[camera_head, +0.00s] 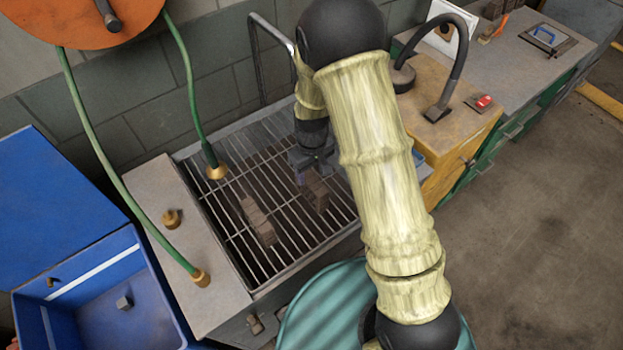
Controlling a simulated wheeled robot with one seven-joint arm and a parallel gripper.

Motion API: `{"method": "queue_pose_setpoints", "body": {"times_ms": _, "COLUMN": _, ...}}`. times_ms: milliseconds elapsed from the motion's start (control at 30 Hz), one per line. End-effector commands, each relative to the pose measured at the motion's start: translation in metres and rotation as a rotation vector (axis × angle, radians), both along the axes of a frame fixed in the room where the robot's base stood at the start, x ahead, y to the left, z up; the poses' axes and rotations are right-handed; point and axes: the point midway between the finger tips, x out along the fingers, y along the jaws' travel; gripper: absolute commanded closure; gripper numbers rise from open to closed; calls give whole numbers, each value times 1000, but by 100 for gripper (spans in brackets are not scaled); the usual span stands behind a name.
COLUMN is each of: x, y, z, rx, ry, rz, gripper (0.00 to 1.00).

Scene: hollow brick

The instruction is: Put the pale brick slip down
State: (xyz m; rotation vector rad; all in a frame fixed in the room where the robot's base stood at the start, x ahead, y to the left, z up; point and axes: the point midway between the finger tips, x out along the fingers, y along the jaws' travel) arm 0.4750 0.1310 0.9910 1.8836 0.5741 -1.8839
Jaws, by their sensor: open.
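My gripper (311,168) is small and dark in the head view, low over the metal grate (228,222) of a sink-like basin. It is open, and part of it is hidden behind my own arm. A brownish brick piece (317,194) lies just below and in front of the jaws; I cannot tell whether they touch it. A second brownish brick piece (257,221) lies on the grate to the left. Neither piece looks clearly pale, so I cannot tell which is the pale brick slip.
Green hoses with brass ends hang over the grate's left side (190,215). A blue bin (60,287) with a small grey block (124,303) stands at lower left. A wooden bench (450,125) with a black bent-arm fixture stands right. Bare grate shows between the brick pieces.

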Motion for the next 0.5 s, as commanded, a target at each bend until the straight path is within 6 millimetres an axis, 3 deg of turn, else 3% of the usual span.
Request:
{"method": "queue_pose_setpoints", "body": {"times_ms": 300, "x": 1, "y": 1, "z": 48, "rx": 1, "ry": -4, "rz": 1, "gripper": 47}}
{"method": "queue_pose_setpoints", "body": {"times_ms": 500, "x": 0, "y": 0, "z": 65, "rx": 0, "ry": -1, "rz": 1, "gripper": 47}}
